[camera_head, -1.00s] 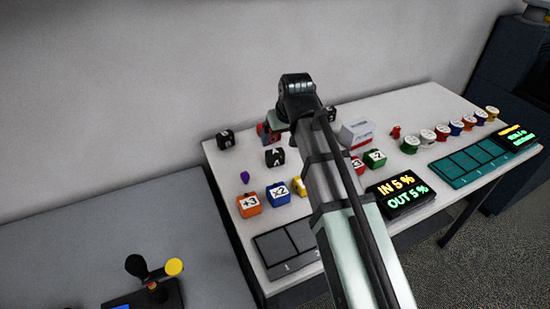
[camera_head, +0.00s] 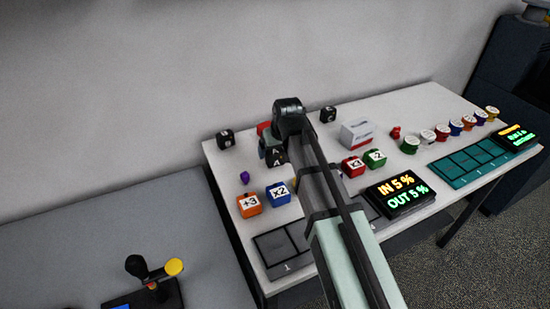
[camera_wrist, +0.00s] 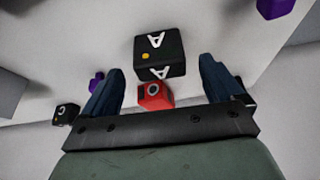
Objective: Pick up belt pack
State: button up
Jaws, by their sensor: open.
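Several black lettered boxes that look like belt packs stand on the white table. The one marked A (camera_head: 279,157) is beside my gripper (camera_head: 268,148), whose fingers are mostly hidden in the head view. In the wrist view the A pack (camera_wrist: 158,56) lies ahead of and between my two dark blue fingers (camera_wrist: 162,70), which are open and empty. A red block (camera_wrist: 153,96) with a white mark shows just below the pack, also between the fingers. Another pack (camera_head: 226,140) is at the table's back left and one (camera_head: 328,114) at the back right. A pack marked C (camera_wrist: 66,113) is outside the left finger.
Orange (camera_head: 249,205) and blue (camera_head: 279,194) cubes are at the front left, by a grey tray (camera_head: 272,262). A purple piece (camera_head: 245,177) lies near the left edge. A white box (camera_head: 357,134), red and green cubes, and a display (camera_head: 401,195) are right of my arm.

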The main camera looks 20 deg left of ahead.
aim_at(275, 152)
jog(key=x, duration=0.3)
jog(key=shift+w+a, duration=0.1)
jog(key=shift+a, duration=0.05)
jog(key=c, duration=1.1)
jog(key=shift+c, duration=0.2)
notch_tip(275, 152, up, 10)
